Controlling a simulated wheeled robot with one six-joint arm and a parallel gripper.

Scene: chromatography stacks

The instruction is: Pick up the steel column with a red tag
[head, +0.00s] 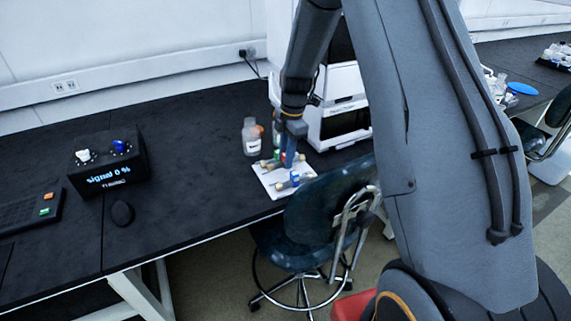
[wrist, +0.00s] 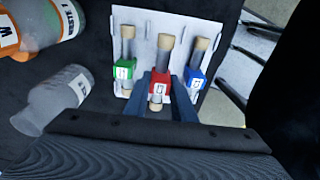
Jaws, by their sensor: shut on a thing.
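Three steel columns with tan end caps are at the white tray (wrist: 145,20). The red-tagged column (wrist: 160,87) is in the middle, between the green-tagged column (wrist: 124,70) on the left and the blue-tagged column (wrist: 195,78) on the right. My gripper (wrist: 163,88) is shut on the red-tagged column, with one blue-grey finger on each side of its tag. I cannot tell whether this column is clear of the tray. In the head view my gripper (head: 289,160) is low over the tray (head: 267,182) and hides much of the columns.
A clear bottle (head: 251,137) stands just behind the tray, and an orange-labelled bottle (wrist: 45,25) is close by. White instruments (head: 340,110) are behind the arm. A chair (head: 320,215) is against the bench's front edge.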

